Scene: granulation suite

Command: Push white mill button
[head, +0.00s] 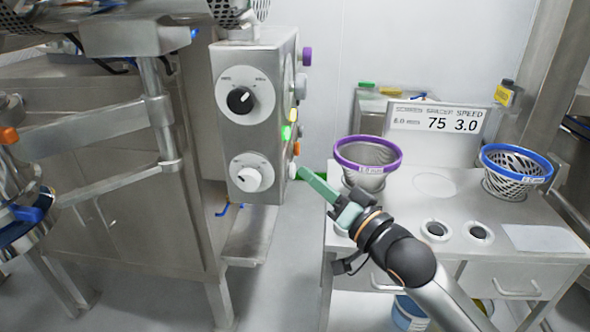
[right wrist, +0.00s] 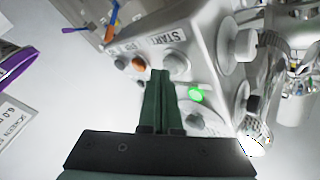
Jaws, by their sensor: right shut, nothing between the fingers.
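The control box (head: 257,115) has several buttons on its right side. A white button (head: 292,171) sits low on that side, under an orange one (head: 296,149). My right gripper (head: 303,173) is shut and empty, its green fingers pointing at the white button from the right. The tips look very near it; I cannot tell if they touch. In the right wrist view, the shut fingers (right wrist: 160,75) end beside a pale button (right wrist: 177,63) near the START label and an orange button (right wrist: 138,64). Which pale button is the mill one is unclear there. My left gripper is not in view.
A lit green button (head: 286,132) is close above. Dials (head: 240,100) are on the box front. A steel bench (head: 400,205) with a purple-rimmed sieve (head: 368,153) and a blue-rimmed one (head: 517,166) stands to the right of the gap, close to my right arm.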

